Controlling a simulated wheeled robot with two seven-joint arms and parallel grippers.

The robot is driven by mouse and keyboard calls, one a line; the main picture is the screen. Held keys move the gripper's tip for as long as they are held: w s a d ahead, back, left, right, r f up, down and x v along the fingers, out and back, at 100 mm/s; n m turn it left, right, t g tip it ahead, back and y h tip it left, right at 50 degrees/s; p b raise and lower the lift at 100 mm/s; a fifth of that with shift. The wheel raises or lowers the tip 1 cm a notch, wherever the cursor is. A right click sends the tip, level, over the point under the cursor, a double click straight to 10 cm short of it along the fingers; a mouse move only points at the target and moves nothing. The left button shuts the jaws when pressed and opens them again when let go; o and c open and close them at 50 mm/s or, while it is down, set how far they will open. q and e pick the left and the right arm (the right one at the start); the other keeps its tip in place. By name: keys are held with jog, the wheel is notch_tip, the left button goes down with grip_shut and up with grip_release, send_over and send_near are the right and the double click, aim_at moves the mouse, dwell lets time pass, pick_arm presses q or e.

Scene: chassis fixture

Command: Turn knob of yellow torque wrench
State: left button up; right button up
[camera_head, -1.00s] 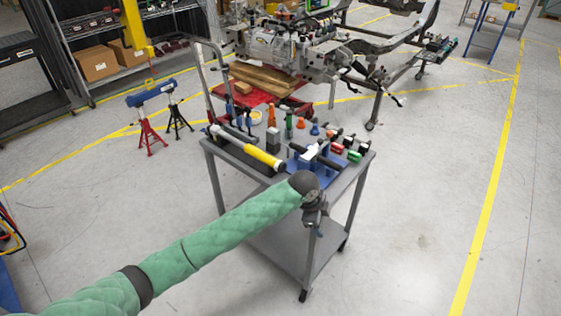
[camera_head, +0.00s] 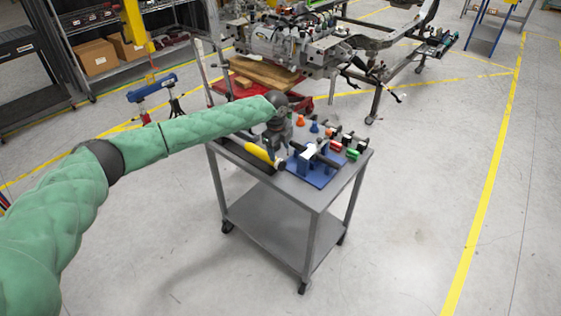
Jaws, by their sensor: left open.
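The yellow torque wrench (camera_head: 259,153) lies on the top of the grey cart, near its left side. Its yellow part and a dark end at the right show; the rest is hidden behind my arm. My left gripper (camera_head: 277,150) points down over the cart, at or just above the wrench's yellow part. It is open, and no object is seen held in it. Whether its fingers touch the wrench is too small to tell. My right gripper is out of view.
The grey cart (camera_head: 308,196) also carries a blue fixture (camera_head: 318,171) right of the wrench and several small coloured tools behind it. A vehicle chassis (camera_head: 300,42) stands at the back. The floor to the right is clear.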

aim_at(280, 161)
pick_arm(q)
jog(key=shift+w+d+f+p, duration=0.15)
jog(key=shift+f+p, duration=0.6)
jog(key=shift+f, duration=1.2)
jog(key=shift+w+d+f+p, duration=0.2)
jog(key=shift+f+p, duration=0.55)
jog(key=shift+f, duration=1.15)
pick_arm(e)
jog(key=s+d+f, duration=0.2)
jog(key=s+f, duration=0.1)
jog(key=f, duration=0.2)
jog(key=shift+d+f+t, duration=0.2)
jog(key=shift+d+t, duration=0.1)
pick_arm(q)
jog(key=shift+a, duration=0.15)
jog(key=c, duration=1)
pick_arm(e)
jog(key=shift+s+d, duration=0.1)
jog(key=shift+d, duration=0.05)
